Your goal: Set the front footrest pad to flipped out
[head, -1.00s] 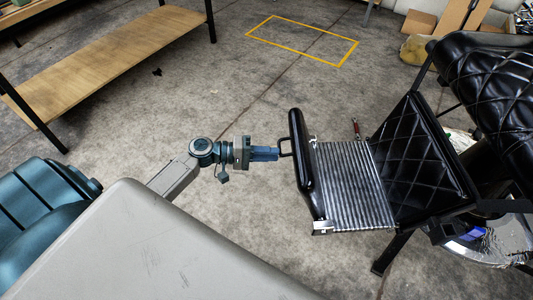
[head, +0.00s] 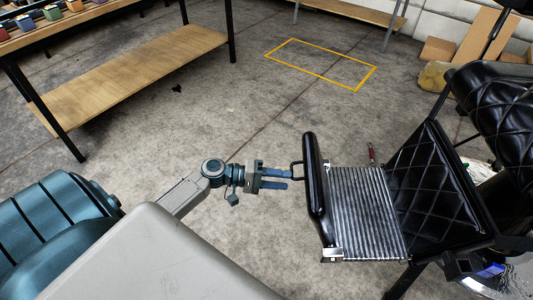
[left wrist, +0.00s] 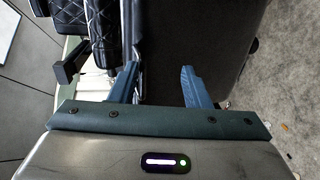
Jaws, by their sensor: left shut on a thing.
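The front footrest pad (head: 316,190) is a long black padded bar at the outer end of the chair's ribbed metal footrest plate (head: 365,215). A small dark loop handle (head: 296,169) sticks out from its left side. My left gripper (head: 289,178) is at this handle, its upper fingertip against it. It is shut on the handle, though a gap shows between its fingers. In the left wrist view the two fingers (left wrist: 160,80) stand apart before a dark surface; the handle is hard to make out there. My right gripper is not in view.
The black quilted barber chair (head: 435,185) stands at the right. A wooden-shelved bench (head: 130,75) is at the upper left. A yellow floor rectangle (head: 320,65) and cardboard (head: 470,30) lie farther back. The floor between bench and chair is mostly clear.

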